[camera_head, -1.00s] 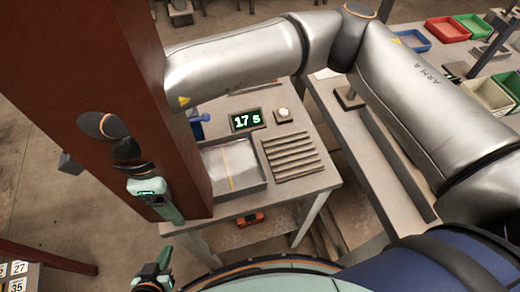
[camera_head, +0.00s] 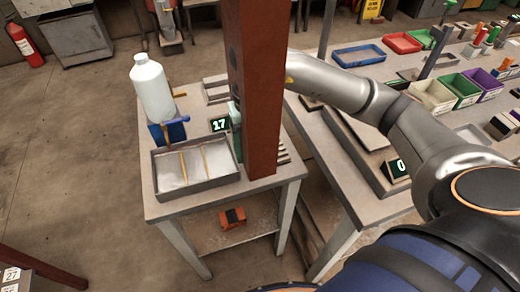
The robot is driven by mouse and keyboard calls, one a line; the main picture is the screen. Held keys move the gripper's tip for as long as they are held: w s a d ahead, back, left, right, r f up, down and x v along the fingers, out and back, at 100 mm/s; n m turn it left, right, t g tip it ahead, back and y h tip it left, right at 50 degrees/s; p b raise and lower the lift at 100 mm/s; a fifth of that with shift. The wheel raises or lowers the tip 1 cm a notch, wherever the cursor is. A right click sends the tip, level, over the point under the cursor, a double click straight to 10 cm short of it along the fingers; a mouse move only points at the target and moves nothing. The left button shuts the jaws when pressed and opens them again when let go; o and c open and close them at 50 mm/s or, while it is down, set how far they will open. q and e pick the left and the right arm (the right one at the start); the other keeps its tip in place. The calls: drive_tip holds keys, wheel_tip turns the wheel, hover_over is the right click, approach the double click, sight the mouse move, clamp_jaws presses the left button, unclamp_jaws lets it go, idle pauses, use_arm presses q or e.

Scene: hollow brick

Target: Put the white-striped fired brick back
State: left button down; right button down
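I cannot make out a white-striped fired brick in this view. A thick red-brown post (camera_head: 262,90) stands in front of the near table (camera_head: 165,208) and hides part of it. My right arm comes in from the right and passes behind the post. A teal part of my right gripper (camera_head: 236,128) shows at the post's left edge, above the back right of a shallow grey tray (camera_head: 196,192). Its fingers are hidden or too small to read, so I cannot tell whether it holds anything. My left gripper is out of view.
A white bottle (camera_head: 152,90) and a blue item (camera_head: 170,130) stand behind the tray. A display (camera_head: 220,124) reads 17. Slats (camera_head: 283,152) show right of the post. The right table has a display (camera_head: 397,168) reading 0 and several coloured bins. An orange item (camera_head: 232,217) lies on the lower shelf.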

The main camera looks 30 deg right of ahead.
drive_tip(key=w+d+f, duration=0.2)
drive_tip(key=w+f, duration=0.1)
drive_tip(key=w+d+f, duration=0.2)
drive_tip(key=w+d, duration=0.1)
drive_tip(key=w+d+f, duration=0.3)
drive_tip(key=shift+w+d+f, duration=0.1)
drive_tip(key=shift+w+f, duration=0.25)
drive_tip(key=shift+w+d+f, duration=0.35)
drive_tip(key=shift+f, duration=0.3)
wheel_tip(320, 180, down, 2)
drive_tip(key=shift+f+p, duration=0.25)
drive_tip(key=shift+p, duration=0.15)
drive_tip(key=shift+f, duration=0.2)
drive_tip(key=shift+c, duration=2.4)
unclamp_jaws()
drive_tip(key=shift+f, duration=0.2)
drive_tip(key=o, duration=0.4)
drive_tip(key=shift+o, duration=0.2)
drive_tip(key=shift+r, duration=0.1)
